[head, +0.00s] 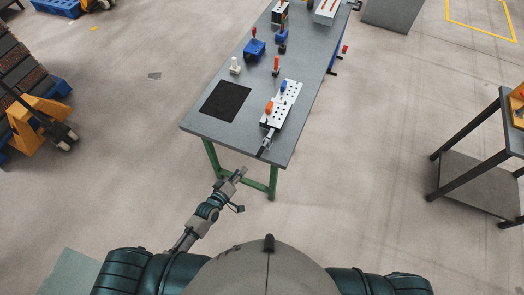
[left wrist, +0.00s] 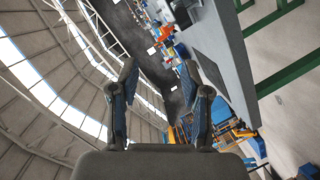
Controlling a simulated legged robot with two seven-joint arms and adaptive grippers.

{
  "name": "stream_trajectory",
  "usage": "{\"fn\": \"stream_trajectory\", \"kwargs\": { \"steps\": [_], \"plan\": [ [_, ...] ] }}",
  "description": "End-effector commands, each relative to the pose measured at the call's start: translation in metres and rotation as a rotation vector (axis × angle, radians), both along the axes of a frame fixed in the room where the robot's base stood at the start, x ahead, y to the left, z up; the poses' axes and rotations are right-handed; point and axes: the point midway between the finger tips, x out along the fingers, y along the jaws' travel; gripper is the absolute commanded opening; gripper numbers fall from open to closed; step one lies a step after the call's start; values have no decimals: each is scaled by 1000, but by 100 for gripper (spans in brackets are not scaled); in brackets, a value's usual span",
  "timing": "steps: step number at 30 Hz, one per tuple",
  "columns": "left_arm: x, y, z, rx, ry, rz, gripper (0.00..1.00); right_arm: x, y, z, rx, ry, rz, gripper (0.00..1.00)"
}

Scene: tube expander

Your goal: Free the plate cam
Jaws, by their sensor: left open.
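A pale metal plate with rows of holes (head: 285,105) lies near the right edge of the workbench. An orange-handled part (head: 269,107) and a blue-handled part (head: 283,86) stand on it. A dark lever-like piece (head: 265,146) sticks out at its near end, by the bench's front edge; I cannot tell whether it is the plate cam. My left gripper (head: 240,175) is open and empty, in front of the bench's near edge and apart from the plate. Its spread fingers show in the left wrist view (left wrist: 160,85). My right gripper is not in view.
The grey bench (head: 190,122) has green legs (head: 272,182). A black mat (head: 225,101), a white piece (head: 235,66), a red-handled tool (head: 276,65) and a blue block (head: 254,48) are on it. A dark-framed table (head: 470,145) stands right. The floor between is clear.

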Motion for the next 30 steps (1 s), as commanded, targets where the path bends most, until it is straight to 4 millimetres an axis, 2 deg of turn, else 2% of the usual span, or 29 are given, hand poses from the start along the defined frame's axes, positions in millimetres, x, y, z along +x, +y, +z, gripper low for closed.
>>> {"fn": "stream_trajectory", "kwargs": {
  "steps": [11, 14, 24, 30],
  "plan": [
    [-5, 3, 1, 0, 1, 1, 47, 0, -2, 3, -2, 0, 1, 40],
    [-18, 9, 4, 1, 1, 0, 47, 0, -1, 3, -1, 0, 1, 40],
    [-83, 39, 19, 1, 3, -1, 47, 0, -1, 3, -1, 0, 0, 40],
    [-103, 49, 24, 0, 1, -1, 47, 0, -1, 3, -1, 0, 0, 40]
  ]
}}
